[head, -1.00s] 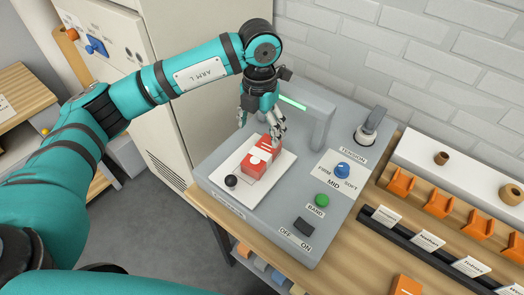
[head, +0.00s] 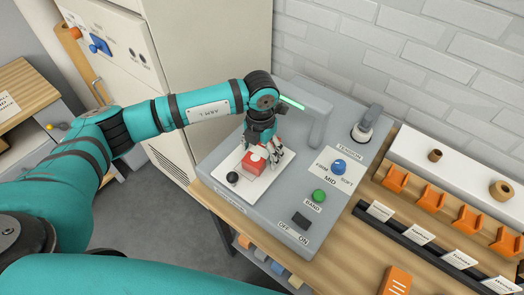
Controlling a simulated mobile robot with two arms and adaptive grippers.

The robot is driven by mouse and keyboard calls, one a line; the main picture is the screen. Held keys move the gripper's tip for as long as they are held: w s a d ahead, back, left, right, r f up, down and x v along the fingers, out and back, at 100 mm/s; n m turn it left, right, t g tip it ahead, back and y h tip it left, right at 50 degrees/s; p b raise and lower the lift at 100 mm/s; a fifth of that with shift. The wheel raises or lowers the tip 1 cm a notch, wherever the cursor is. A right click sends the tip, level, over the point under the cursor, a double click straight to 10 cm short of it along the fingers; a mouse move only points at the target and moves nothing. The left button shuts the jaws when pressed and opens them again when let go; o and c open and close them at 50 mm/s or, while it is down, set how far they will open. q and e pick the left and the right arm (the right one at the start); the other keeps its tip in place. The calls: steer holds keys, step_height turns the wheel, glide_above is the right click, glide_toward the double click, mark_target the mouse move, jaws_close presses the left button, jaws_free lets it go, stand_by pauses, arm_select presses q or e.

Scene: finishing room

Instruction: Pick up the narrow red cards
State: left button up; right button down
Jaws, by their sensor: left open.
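The narrow red cards (head: 252,167) are a small red stack with a white band or label on top. They lie on the white plate (head: 225,165) of the grey banding machine (head: 283,206). My left gripper (head: 268,155) is open and low over the stack. Its dark fingers are at the stack's back and right side and hide part of it. I cannot tell whether they touch it. My right gripper is not in view.
A black knob (head: 233,178) sits on the plate's left. The machine carries a blue dial (head: 339,167), green button (head: 319,196) and black switch (head: 301,220). Orange holders (head: 430,198) and a black labelled rail (head: 400,236) lie right.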

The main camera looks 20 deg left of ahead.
arm_select(q)
steer(key=c, duration=1.6)
steer(key=shift+o, duration=0.2)
steer(key=shift+r, duration=0.15)
